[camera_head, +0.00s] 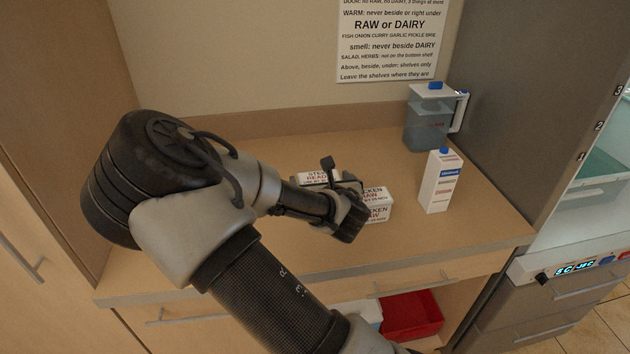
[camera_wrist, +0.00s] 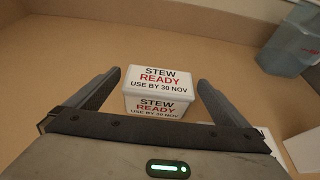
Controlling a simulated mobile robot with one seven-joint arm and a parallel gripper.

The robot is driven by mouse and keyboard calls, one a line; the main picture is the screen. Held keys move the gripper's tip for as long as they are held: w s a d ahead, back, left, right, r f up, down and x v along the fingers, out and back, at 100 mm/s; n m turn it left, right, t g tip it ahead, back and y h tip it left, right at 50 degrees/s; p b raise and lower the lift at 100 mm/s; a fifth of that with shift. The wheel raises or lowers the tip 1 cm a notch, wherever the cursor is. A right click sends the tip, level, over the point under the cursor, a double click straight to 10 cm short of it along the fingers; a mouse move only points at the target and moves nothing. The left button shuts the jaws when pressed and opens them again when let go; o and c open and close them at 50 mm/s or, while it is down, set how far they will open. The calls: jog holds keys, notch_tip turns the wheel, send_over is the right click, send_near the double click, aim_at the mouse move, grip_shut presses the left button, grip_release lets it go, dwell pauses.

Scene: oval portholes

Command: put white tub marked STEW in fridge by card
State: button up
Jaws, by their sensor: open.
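The white tub marked STEW READY, USE BY 30 NOV (camera_wrist: 160,78) stands on the wooden counter, seen between my fingers in the wrist view. In the head view the tub (camera_head: 314,176) is partly hidden behind my wrist. My gripper (camera_wrist: 160,84) is open, one finger on each side of the tub; I cannot tell whether they touch it. The fridge (camera_head: 598,180) is open at the right, with shelf marks 1, 2 and 3. The card (camera_head: 390,40) on the back wall has rules about RAW, DAIRY, WARM, smell and salad; its top line is cut off.
A white carton (camera_head: 440,182) and a lidded blue jug (camera_head: 428,125) stand farther right. A red bin (camera_head: 412,315) is below the counter. The counter's front right is clear.

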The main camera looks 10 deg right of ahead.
jog(key=shift+w+f, duration=0.1)
jog(key=shift+w, duration=0.15)
jog(key=shift+s, duration=0.1)
jog(key=shift+c, duration=0.9)
jog(key=c, duration=1.1)
